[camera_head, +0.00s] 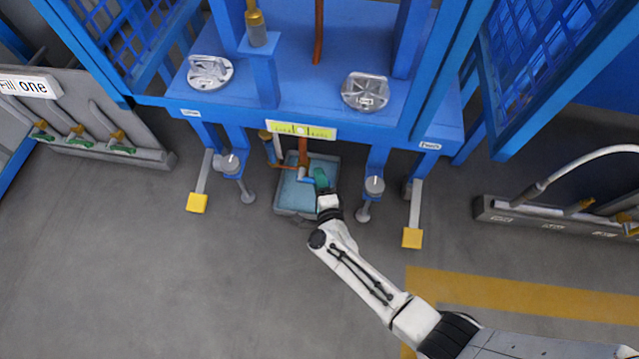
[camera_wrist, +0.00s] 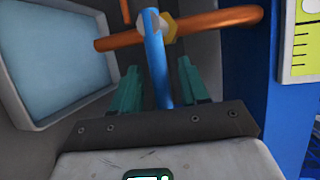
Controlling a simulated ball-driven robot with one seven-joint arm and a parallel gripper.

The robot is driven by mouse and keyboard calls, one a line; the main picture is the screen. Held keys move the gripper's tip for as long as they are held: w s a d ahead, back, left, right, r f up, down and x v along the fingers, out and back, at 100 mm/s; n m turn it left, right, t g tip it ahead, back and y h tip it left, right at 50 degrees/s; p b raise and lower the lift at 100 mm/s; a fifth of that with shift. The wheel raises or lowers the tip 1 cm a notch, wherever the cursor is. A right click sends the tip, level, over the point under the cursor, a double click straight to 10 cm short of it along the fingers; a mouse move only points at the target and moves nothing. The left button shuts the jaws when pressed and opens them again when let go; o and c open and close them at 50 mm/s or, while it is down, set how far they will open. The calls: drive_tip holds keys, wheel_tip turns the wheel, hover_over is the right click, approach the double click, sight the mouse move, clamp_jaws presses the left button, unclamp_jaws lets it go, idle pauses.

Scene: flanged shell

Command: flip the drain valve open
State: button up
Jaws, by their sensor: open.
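The drain valve has a blue lever handle (camera_wrist: 156,60) on a brass-coloured body (camera_wrist: 169,28), set in a copper pipe (camera_wrist: 225,25). In the wrist view the handle runs from the valve down between the two green fingers of my gripper (camera_wrist: 159,68). The fingers are open, with a visible gap on each side of the handle. The handle's near end is hidden behind the dark gripper plate. In the head view my gripper (camera_head: 321,179) is low under the blue frame, just right of the small blue handle (camera_head: 305,180) and the copper drain pipe (camera_head: 303,150).
A grey-blue basin (camera_head: 288,207) sits on the floor below the pipe. Frame legs with grey feet (camera_head: 374,186) and yellow-ended pedals (camera_head: 412,238) stand on both sides. A yellow-green label (camera_wrist: 298,40) is close on the right in the wrist view. The floor in front is clear.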

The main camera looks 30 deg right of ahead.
drive_tip(key=shift+w, duration=0.1)
drive_tip(key=shift+c, duration=0.2)
clamp_jaws()
idle(0.5)
